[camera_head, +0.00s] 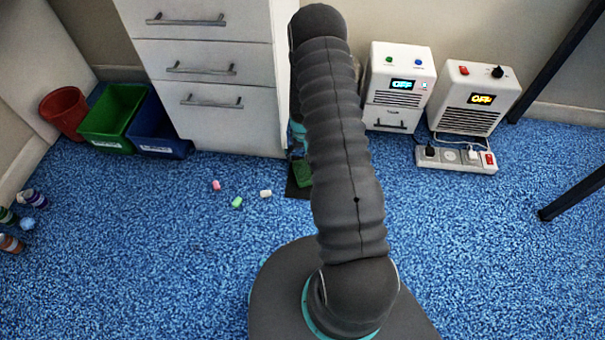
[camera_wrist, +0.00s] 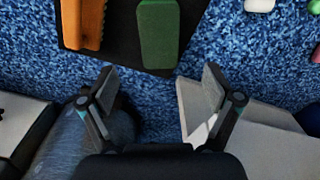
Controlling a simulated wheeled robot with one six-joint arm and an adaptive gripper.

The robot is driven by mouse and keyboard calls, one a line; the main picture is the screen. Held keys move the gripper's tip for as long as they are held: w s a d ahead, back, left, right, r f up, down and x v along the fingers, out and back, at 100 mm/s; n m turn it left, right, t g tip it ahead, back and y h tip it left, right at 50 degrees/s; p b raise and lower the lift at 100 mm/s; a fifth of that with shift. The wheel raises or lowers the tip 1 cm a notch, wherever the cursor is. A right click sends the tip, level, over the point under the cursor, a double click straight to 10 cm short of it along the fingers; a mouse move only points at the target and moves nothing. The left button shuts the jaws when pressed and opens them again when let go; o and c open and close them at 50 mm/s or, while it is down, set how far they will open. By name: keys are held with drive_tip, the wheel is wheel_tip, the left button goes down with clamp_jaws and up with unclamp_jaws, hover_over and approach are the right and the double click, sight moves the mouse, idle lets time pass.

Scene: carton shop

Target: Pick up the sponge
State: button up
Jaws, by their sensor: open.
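A green block (camera_wrist: 160,32) with rounded corners, which looks like the sponge, lies on a black mat (camera_wrist: 120,45) in the wrist view. An orange object (camera_wrist: 84,22) with ridges lies to its left on the same mat. My gripper (camera_wrist: 160,86) is open and empty, its fingers spread below the green block in the picture and apart from it. In the head view the green block (camera_head: 302,172) shows only partly beside my arm. My gripper is mostly hidden behind the arm there, and the orange object is hidden.
A white drawer cabinet (camera_head: 215,90) stands close behind the mat. Small pink, green and white pieces (camera_head: 237,202) lie on the blue carpet to the left. Two white devices (camera_head: 478,95) and a power strip (camera_head: 455,160) stand at the right. Bins (camera_head: 110,120) stand at the left.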

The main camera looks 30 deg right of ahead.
sight(302, 170)
wheel_tip(302, 170, down, 10)
drive_tip(key=shift+f+b, duration=0.1)
drive_tip(key=shift+b, duration=0.25)
drive_tip(key=c, duration=0.9)
drive_tip(key=shift+w+r, duration=0.1)
drive_tip(key=shift+r, duration=0.45)
drive_tip(key=r, duration=0.2)
drive_tip(key=d+r, duration=0.1)
drive_tip(key=r, duration=0.1)
drive_tip(key=shift+s, duration=0.4)
drive_tip(key=s+d+r, duration=0.4)
drive_tip(key=s, duration=0.1)
drive_tip(key=s+d+r+p, duration=0.1)
drive_tip(key=s+d+r, duration=0.1)
drive_tip(key=d, duration=0.1)
drive_tip(key=shift+s, duration=0.4)
